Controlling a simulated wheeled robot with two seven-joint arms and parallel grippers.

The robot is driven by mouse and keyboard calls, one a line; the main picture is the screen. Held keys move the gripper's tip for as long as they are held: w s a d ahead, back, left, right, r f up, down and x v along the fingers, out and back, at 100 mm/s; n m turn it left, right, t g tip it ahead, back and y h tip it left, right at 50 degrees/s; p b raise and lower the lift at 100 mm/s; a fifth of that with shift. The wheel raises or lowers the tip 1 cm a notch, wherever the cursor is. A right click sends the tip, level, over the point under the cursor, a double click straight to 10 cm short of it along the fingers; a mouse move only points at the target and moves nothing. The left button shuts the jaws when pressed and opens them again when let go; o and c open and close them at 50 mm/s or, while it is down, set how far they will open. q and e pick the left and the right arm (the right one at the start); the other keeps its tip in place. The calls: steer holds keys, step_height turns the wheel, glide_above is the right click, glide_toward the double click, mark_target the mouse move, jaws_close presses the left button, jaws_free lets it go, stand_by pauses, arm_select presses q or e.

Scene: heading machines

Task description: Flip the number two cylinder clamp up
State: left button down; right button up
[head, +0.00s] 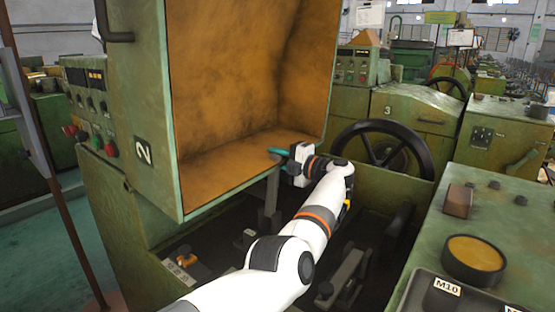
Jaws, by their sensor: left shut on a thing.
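My left gripper (287,156) is at the end of the white arm that reaches up from the bottom of the head view. It is shut on the teal-tipped handle (275,151) of a grey upright lever, which looks like the cylinder clamp (271,197). The lever stands in the open bay below the raised cover of the machine marked 2 (144,153). The exact contact between jaws and handle is small and partly hidden by the gripper. My right gripper is not in view.
The green cover (154,200) with its brown inside stands close left of the gripper. A black handwheel (384,151) is to the right. A flat grey lever (346,279) lies lower in the bay. A green machine top with a yellow round cap (474,254) fills the right front.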

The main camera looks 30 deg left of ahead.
arm_select(q)
steer(key=c, duration=1.2)
jaws_free()
steer(key=shift+a+f, duration=0.1)
steer(key=shift+o, duration=0.2)
steer(key=d, duration=1.2)
steer(key=shift+s+b, duration=0.3)
steer(key=shift+s, duration=0.15)
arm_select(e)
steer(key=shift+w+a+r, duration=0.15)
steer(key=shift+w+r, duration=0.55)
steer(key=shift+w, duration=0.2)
